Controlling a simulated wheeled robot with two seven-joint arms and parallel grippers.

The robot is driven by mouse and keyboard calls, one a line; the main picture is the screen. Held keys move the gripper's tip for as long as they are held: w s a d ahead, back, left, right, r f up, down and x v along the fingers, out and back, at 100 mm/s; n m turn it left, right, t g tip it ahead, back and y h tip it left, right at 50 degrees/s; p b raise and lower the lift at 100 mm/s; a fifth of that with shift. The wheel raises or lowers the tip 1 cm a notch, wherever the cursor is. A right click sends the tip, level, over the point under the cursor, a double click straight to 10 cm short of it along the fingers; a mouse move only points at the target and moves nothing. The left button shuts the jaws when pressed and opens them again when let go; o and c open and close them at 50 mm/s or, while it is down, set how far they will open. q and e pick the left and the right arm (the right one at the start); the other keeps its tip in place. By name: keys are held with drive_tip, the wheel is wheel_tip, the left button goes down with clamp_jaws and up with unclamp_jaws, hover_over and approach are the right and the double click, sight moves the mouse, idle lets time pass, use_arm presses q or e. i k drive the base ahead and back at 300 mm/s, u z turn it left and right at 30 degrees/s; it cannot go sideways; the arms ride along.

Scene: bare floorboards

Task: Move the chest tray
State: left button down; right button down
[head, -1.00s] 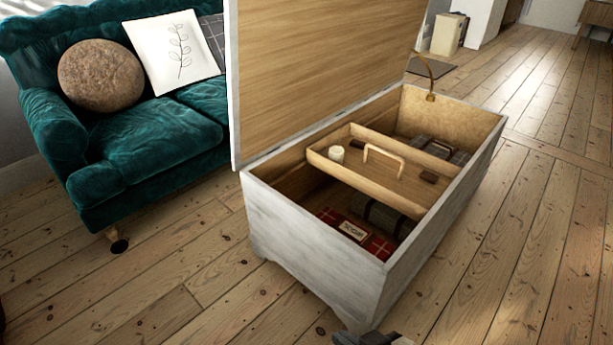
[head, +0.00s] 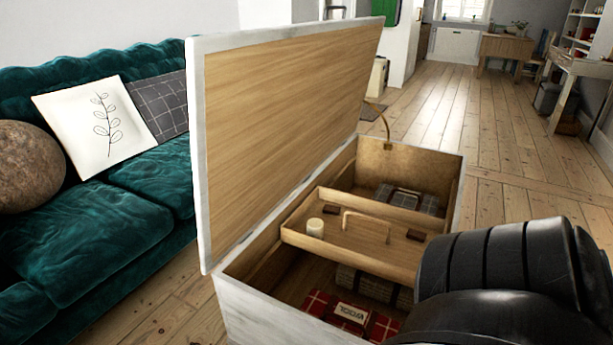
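The wooden chest tray (head: 343,249) sits across the upper part of the open white chest (head: 250,306). It has a raised wooden handle (head: 367,222) and carries a white candle (head: 315,227) and small dark blocks (head: 416,235). The chest lid (head: 283,125) stands up on the left side. Under and in front of the tray lie a red plaid item (head: 350,318) with a label and a rolled grey textile (head: 366,284). My black arm link covers the lower right and hides the chest's near right side. Neither gripper's fingers show.
A folded grey plaid item (head: 408,198) lies in the chest's far compartment. A brass lid stay (head: 386,130) arches at the far end. A teal sofa (head: 110,240) with cushions stands left of the chest. Open floorboards (head: 450,120) stretch behind it, with desks farther back.

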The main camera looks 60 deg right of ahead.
sight(367, 235)
drive_tip(key=z, duration=0.35)
drive_tip(key=i, duration=0.85)
drive_tip(key=z, duration=1.2)
drive_tip(key=i, duration=0.25)
drive_tip(key=z, duration=0.2)
